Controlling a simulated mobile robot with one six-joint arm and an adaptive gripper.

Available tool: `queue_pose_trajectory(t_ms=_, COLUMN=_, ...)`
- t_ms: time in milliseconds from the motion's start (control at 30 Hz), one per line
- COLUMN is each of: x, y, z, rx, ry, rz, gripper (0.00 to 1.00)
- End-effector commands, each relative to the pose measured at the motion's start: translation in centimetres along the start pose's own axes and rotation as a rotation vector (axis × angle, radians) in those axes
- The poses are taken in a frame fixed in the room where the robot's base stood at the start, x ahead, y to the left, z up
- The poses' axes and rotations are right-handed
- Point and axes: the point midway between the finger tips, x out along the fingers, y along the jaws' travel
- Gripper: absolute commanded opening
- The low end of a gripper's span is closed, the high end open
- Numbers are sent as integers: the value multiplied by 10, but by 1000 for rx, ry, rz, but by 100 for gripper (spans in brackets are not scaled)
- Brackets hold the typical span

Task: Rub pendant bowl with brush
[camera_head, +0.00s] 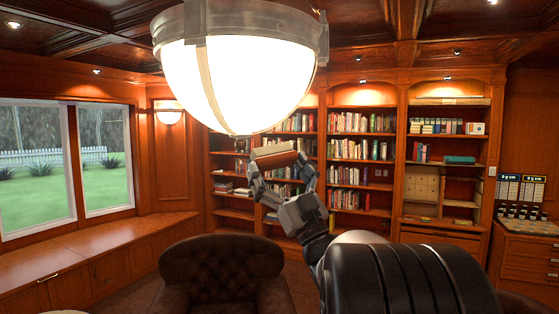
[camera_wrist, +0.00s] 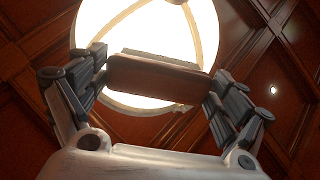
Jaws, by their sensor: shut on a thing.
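The pendant bowl (camera_head: 225,80) is a large lit white glass bowl with a grey metal rim and straps, hanging at the top centre of the head view. In the wrist view the bowl (camera_wrist: 125,32) glows behind the brush. The brush has a brown body (camera_head: 275,159) with a paler strip on its upper side. My gripper (camera_head: 277,170) is shut on the brush just below the underside of the bowl. In the wrist view my gripper (camera_wrist: 155,80) grips the brush (camera_wrist: 158,77) at both ends. I cannot tell whether the brush touches the glass.
A brown leather armchair (camera_head: 222,270) stands below. Bookshelves (camera_head: 400,165) line the back wall. A window bench (camera_head: 90,250) runs along the left, and a cabinet (camera_head: 525,262) stands at the right. Open air surrounds the bowl's lower half.

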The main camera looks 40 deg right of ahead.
Motion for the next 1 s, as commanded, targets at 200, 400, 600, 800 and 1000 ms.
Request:
queue_pose_trajectory(t_ms=200, x=6, y=0, z=-16, rx=15, ry=15, rz=-10, gripper=62)
queue_pose_trajectory(t_ms=400, x=26, y=0, z=-18, rx=16, ry=15, rz=-10, gripper=62)
queue_pose_trajectory(t_ms=600, x=45, y=0, z=-18, rx=14, ry=14, rz=-9, gripper=62)
queue_pose_trajectory(t_ms=800, x=57, y=-1, z=-17, rx=14, ry=15, rz=-8, gripper=62)
queue_pose_trajectory(t_ms=1000, x=60, y=-1, z=-15, rx=13, ry=15, rz=-8, gripper=62)
